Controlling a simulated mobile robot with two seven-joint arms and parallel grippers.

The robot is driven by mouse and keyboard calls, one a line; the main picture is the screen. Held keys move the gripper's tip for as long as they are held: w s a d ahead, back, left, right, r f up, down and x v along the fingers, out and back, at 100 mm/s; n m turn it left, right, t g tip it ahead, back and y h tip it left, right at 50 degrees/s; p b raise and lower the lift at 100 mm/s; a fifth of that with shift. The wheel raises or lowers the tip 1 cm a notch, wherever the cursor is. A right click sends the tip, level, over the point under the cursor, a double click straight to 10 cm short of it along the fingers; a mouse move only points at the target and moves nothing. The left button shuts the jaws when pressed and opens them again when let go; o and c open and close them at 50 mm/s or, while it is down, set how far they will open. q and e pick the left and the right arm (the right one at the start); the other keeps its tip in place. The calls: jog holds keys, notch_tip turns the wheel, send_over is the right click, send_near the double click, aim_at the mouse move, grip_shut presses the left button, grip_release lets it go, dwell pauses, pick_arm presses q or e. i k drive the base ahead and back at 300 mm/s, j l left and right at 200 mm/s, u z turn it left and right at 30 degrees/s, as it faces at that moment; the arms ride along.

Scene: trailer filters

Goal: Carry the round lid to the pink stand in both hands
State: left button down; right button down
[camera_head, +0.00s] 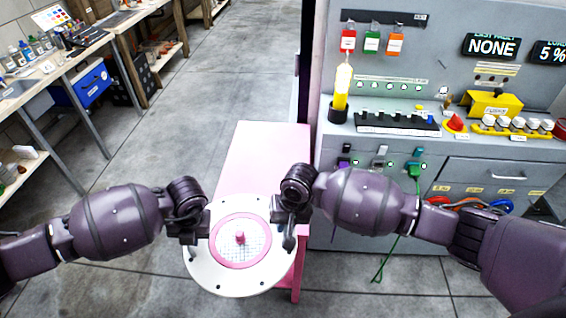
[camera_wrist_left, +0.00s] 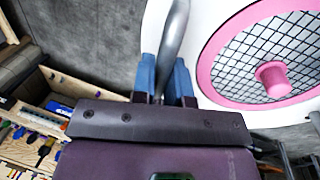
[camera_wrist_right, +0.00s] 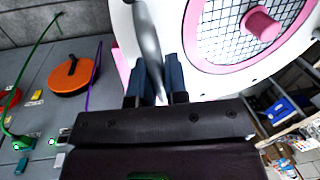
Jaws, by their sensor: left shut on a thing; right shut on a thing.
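The round lid (camera_head: 215,276) is a white disc with a pink ring, a mesh middle and a pink knob. It also shows in the left wrist view (camera_wrist_left: 215,85) and the right wrist view (camera_wrist_right: 200,79). My left gripper (camera_wrist_left: 165,76) is shut on a grey handle at the lid's left side. My right gripper (camera_wrist_right: 154,78) is shut on a grey handle at its right side. The pink stand (camera_head: 262,150) reaches away behind the lid. The lid overlaps its near end in the head view; I cannot tell whether they touch.
A grey control cabinet (camera_head: 450,158) with buttons and cables stands close on the right, near my right arm. Workbenches (camera_head: 70,65) with bottles and tools line the left. The concrete floor (camera_head: 160,130) between is clear.

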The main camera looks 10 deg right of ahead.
aim_at(263, 193)
jog(key=i+j+z, duration=0.15)
jog(key=i+z, duration=0.25)
jog(key=i, duration=0.45)
jog(key=j+u, duration=0.05)
jog(key=j, duration=0.05)
